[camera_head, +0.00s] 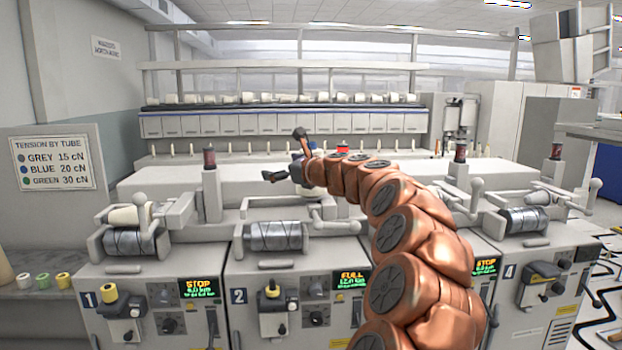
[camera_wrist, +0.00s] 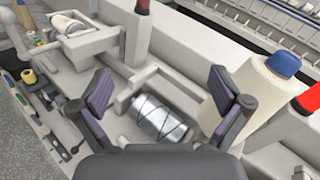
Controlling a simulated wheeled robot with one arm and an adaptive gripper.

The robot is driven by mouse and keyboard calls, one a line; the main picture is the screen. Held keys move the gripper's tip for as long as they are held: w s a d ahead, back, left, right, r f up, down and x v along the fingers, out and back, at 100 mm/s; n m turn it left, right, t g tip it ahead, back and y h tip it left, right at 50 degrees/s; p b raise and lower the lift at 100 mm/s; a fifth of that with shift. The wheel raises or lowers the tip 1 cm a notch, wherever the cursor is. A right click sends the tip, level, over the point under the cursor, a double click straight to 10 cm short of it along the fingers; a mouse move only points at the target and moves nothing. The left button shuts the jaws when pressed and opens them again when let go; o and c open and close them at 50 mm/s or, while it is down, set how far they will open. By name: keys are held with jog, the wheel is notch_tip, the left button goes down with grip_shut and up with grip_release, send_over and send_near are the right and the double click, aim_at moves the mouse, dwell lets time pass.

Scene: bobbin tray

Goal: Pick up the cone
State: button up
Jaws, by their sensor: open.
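A cream cone (camera_wrist: 255,98) with a blue tip stands upright at the right in the wrist view, partly hidden behind my right finger. My gripper (camera_head: 285,155) is open above unit 2. In the wrist view its fingers (camera_wrist: 160,95) are apart with nothing held between them; a metal drum (camera_wrist: 158,118) shows beyond.
Cranked arms and handles (camera_head: 320,214) stick up around the drums. A red-tipped object (camera_wrist: 308,100) stands right of the blue-tipped cone. A shelf with small spools (camera_head: 43,281) is at the left.

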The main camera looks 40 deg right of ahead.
jog(key=s+d+m+h, duration=0.4)
jog(key=d+m, duration=0.2)
jog(key=d, duration=0.7)
jog(key=shift+t, duration=0.3)
jog(key=shift+p+x, duration=0.35)
jog(key=shift+x, duration=3.65)
jog(key=shift+a+r, duration=0.15)
jog(key=shift+c, duration=0.3)
jog(key=c, duration=1.7)
